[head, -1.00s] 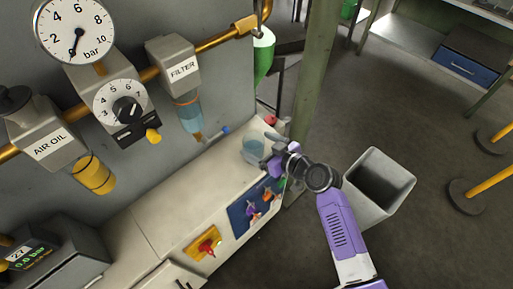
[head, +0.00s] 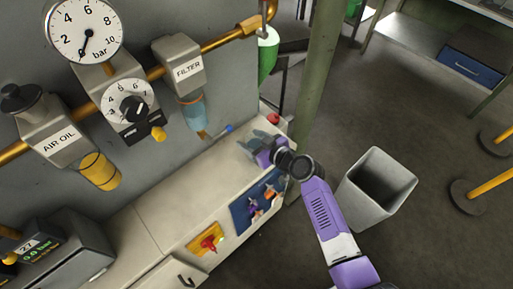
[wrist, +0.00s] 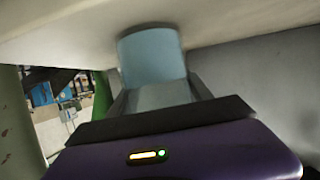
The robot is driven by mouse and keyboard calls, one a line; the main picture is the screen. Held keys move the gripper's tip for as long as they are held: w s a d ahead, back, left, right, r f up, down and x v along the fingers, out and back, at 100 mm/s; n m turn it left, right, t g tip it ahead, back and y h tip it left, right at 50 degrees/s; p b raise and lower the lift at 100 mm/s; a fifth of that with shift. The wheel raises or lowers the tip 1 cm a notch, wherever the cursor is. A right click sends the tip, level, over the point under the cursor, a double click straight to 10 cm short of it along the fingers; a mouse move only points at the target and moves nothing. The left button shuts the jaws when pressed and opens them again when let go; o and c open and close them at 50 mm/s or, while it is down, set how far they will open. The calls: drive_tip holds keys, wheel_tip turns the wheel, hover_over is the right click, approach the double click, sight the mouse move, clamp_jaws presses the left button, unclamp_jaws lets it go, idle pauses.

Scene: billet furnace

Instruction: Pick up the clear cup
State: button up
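The clear cup (wrist: 152,55) is a pale bluish, see-through cylinder on the cream bench top. In the wrist view it is straight ahead of my gripper (wrist: 160,97), lying between the two spread fingers. I cannot tell whether either finger touches it. In the head view my gripper (head: 258,146) is low over the far end of the bench, with its fingers apart around the cup's place. The gripper and fingers mostly hide the cup there.
The bench top (head: 180,180) runs along a grey wall with a FILTER unit (head: 190,100) and gauges above. A red object (head: 273,120) and a blue-tipped item (head: 228,128) are near the gripper. A green post (head: 318,80) and a grey bin (head: 350,195) stand to the right.

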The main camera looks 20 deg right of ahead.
drive_tip(key=c, duration=0.4)
drive_tip(key=shift+c, duration=0.2)
drive_tip(key=shift+r, duration=0.1)
wheel_tip(320, 180, up, 20)
drive_tip(key=shift+p, duration=0.45)
